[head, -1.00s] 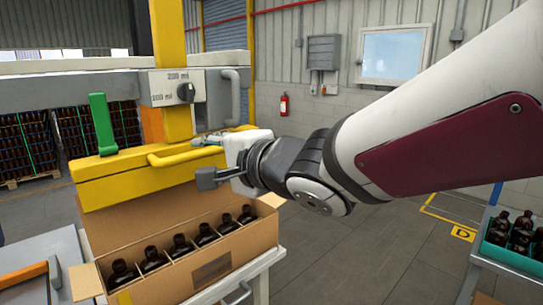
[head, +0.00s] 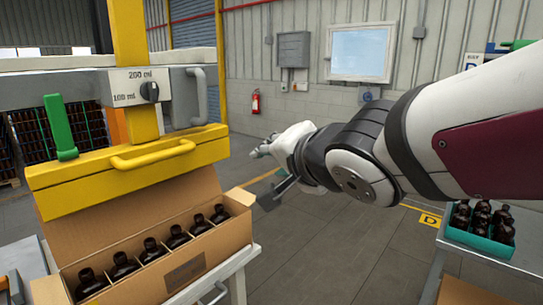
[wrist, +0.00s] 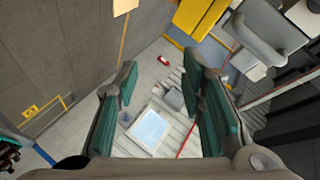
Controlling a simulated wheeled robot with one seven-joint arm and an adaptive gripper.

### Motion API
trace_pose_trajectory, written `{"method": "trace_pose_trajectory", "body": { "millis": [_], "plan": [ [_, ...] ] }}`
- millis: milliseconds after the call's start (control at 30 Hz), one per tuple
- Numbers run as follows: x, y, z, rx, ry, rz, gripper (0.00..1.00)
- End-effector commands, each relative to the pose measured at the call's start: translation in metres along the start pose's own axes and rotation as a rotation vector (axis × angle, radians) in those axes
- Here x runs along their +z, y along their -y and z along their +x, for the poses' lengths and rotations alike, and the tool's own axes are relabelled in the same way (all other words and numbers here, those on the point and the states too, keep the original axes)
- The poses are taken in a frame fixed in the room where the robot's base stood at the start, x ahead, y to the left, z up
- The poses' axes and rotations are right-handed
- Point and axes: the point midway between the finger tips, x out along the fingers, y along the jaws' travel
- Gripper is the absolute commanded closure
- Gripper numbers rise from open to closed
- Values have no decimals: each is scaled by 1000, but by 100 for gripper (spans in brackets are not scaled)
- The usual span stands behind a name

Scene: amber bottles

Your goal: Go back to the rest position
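My gripper (head: 268,150) is held out in the air to the right of the yellow machine head, apart from its handle (head: 153,155). In the wrist view my gripper (wrist: 160,66) shows two green-padded fingers spread apart, with only distant floor and wall between them. My arm reaches in from the right side of the head view.
An open cardboard box (head: 185,273) with several amber bottles (head: 152,248) stands on a cart below the yellow head. A teal crate (head: 473,240) of bottles stands on a table at the right. Open floor lies between. A fire extinguisher (head: 256,101) hangs on the far wall.

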Motion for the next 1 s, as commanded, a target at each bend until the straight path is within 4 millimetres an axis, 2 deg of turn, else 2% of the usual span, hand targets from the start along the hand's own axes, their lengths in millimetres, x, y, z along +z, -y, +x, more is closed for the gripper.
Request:
{"method": "trace_pose_trajectory", "body": {
  "millis": [33, 100, 233, 367, 500, 700, 833, 1000],
  "plan": [
    [-15, -19, -12, 68, -38, -61, 64],
    [-30, -47, -29, 171, -64, -148, 64],
    [-45, -96, -67, 355, -47, -298, 64],
    [-43, -141, -108, 507, 49, -427, 64],
    [-25, -176, -149, 599, 211, -543, 64],
    [4, -200, -187, 611, 409, -652, 64],
    [13, -205, -196, 600, 466, -683, 64],
    [15, -205, -198, 598, 475, -690, 64]
  ]
}}
